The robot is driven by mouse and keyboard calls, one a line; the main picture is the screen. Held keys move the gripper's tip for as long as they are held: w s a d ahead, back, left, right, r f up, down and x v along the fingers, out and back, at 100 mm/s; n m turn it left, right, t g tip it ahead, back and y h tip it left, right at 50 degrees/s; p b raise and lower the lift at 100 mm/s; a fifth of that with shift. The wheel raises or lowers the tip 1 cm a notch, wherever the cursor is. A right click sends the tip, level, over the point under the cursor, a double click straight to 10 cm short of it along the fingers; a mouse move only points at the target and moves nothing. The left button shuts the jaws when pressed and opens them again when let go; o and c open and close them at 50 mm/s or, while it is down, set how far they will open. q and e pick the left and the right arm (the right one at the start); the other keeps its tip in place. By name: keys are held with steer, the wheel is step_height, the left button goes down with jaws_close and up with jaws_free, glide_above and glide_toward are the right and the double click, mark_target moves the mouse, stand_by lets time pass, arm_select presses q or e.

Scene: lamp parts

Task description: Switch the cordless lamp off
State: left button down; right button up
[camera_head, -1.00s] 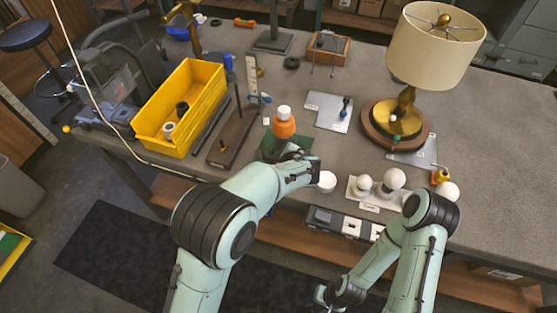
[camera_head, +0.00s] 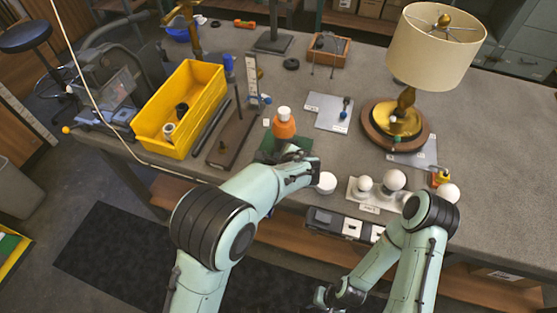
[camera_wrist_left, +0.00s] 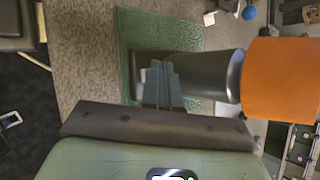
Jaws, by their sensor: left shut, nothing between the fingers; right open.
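The cordless lamp appears to be the small orange lamp (camera_head: 284,127) with a white top, standing on a green mat (camera_head: 304,143) near the table's front edge. My left gripper (camera_head: 291,152) is in front of it and hides its lower part. In the left wrist view the lamp shows a dark grey body (camera_wrist_left: 205,75) and an orange part (camera_wrist_left: 282,80). There my left gripper's fingers (camera_wrist_left: 161,68) are shut and empty, overlapping the grey body; contact is unclear. My right gripper (camera_head: 319,298) is open, low in front of the table. Whether the lamp is lit is unclear.
A large shaded lamp (camera_head: 436,45) stands at the right. White bulbs (camera_head: 393,179) sit along the front edge, beside a white round piece (camera_head: 326,182). A yellow bin (camera_head: 205,82) stands at the left.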

mark_target(279, 143)
arm_select(q)
steer(key=shift+r, duration=0.5)
arm_select(e)
steer(key=shift+w+r, duration=0.2)
steer(key=shift+r, duration=0.1)
arm_select(q)
steer(key=shift+r+p, duration=1.7)
steer(key=shift+r, duration=1.35)
steer(key=shift+w, duration=0.1)
arm_select(e)
steer(key=r, duration=0.1)
steer(key=w+r, duration=0.2)
steer(key=shift+w+r, duration=0.25)
steer(key=shift+r, duration=0.15)
arm_select(q)
steer(key=shift+f, duration=0.1)
arm_select(e)
steer(key=shift+s, duration=0.15)
